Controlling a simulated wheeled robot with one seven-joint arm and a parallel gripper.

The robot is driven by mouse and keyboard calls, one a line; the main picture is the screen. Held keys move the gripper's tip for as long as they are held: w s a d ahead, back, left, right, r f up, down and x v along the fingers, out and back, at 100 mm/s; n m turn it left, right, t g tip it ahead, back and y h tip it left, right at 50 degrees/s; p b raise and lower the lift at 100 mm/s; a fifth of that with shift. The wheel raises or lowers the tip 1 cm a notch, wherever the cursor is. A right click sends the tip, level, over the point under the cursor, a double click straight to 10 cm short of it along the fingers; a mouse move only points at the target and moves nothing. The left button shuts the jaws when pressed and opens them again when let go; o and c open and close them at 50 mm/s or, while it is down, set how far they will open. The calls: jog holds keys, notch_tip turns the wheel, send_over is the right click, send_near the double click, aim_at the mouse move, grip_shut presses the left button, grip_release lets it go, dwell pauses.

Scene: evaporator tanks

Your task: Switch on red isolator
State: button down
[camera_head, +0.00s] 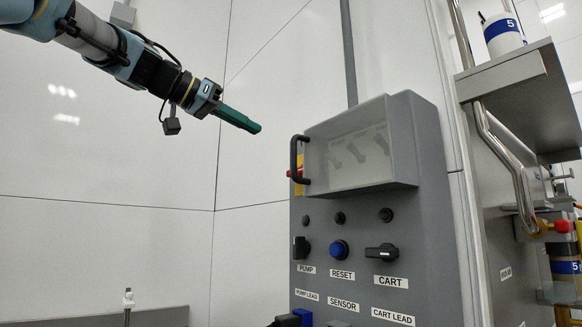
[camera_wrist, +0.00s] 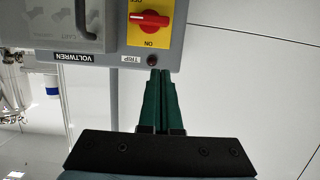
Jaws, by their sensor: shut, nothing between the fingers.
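The red isolator (camera_wrist: 150,20) is a red rotary handle on a yellow plate marked ON and OFF, upside down in the wrist view. Its handle lies roughly level across the plate, between the two labels. In the head view only a sliver of the red isolator (camera_head: 295,174) shows on the cabinet's left side. My gripper (camera_head: 257,128) has green fingers that are shut and empty, in the air left of the cabinet and above the isolator. In the wrist view the fingertips of my gripper (camera_wrist: 160,74) appear just below the TRIP lamp (camera_wrist: 153,61); contact cannot be told.
The grey control cabinet (camera_head: 425,220) carries a clear cover (camera_head: 350,160) with a black handle (camera_head: 298,160). Below are the PUMP knob (camera_head: 301,247), blue RESET button (camera_head: 339,250) and CART knob (camera_head: 382,252). A steel shelf and pipes stand at right. Room left of the cabinet is free.

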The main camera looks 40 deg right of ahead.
jog(key=shift+s+d+r, duration=0.1)
jog(key=shift+s+r, duration=0.1)
jog(key=shift+r, duration=0.1)
jog(key=p, duration=0.3)
send_over(300, 172)
jog(key=w, duration=0.4)
notch_tip(300, 172, down, 2)
jog(key=f, duration=0.3)
jog(key=shift+s+a+f, duration=0.25)
jog(key=shift+a+f, duration=0.05)
jog(key=shift+a, duration=0.05)
jog(key=shift+f, duration=0.45)
